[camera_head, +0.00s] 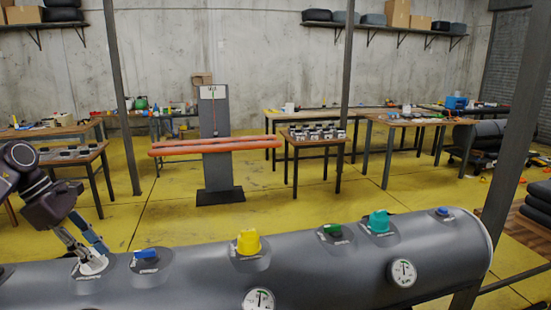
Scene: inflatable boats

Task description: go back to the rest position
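My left gripper (95,254) comes in from the left and points down at a white round fitting (94,266) at the left part of a grey inflatable tube (330,270). Its fingertips are at or just above the fitting. A small gap shows between the fingers, but I cannot tell whether they touch or grip the fitting. My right gripper is not in view.
The tube carries a blue valve (146,254), a yellow cap (249,242), a green valve (332,230), a teal cap (379,221) and gauges. Behind it are yellow floor, a stand with orange tubes (215,146) and several wooden tables (415,121). A dark post crosses at right.

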